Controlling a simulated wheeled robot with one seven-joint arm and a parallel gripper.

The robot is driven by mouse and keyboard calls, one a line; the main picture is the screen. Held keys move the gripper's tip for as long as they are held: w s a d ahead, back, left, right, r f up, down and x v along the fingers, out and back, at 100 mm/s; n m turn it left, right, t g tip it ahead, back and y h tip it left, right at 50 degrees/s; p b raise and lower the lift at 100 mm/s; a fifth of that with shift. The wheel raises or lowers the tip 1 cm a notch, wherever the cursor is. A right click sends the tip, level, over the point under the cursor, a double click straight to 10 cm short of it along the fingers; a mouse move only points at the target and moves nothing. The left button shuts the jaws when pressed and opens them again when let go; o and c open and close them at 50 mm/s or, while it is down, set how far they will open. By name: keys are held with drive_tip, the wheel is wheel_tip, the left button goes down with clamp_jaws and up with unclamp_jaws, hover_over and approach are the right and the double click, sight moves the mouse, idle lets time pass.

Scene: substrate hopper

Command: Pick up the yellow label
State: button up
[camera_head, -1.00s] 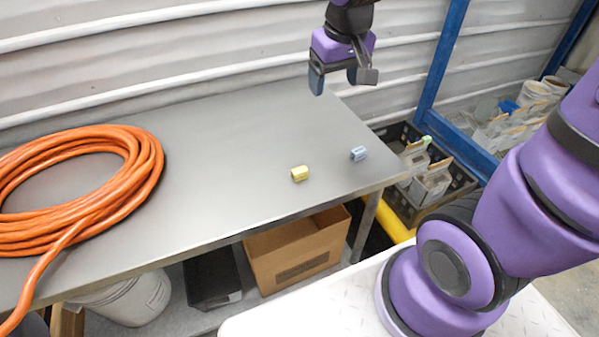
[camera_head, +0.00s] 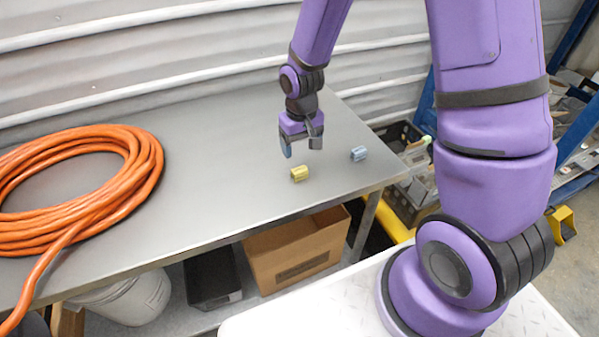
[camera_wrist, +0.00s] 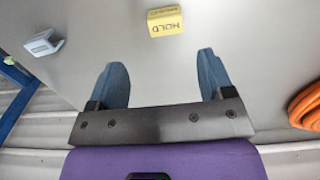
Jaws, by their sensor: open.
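The yellow label (camera_head: 299,173) is a small block lying on the grey metal table (camera_head: 215,190), near its front right part. In the wrist view the yellow label (camera_wrist: 165,21) shows the word HOLD and sits ahead of the fingers, roughly midway between them. My gripper (camera_head: 301,146) is open and empty, above the table and just behind the label in the head view. In the wrist view the two blue-grey fingers of my gripper (camera_wrist: 163,82) are spread apart, with bare table between them. Nothing hides the label.
A small blue-grey block (camera_head: 358,154) lies right of the label, and also shows in the wrist view (camera_wrist: 44,43). A coiled orange hose (camera_head: 140,185) covers the table's left side. A corrugated wall (camera_head: 190,55) stands behind. The middle of the table is clear.

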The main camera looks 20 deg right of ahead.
sight(298, 168)
drive_tip(key=shift+a+f, duration=0.2)
drive_tip(key=shift+f, duration=1.8)
drive_tip(key=shift+a+f, duration=0.2)
drive_tip(key=shift+f, duration=1.8)
drive_tip(key=c, duration=1)
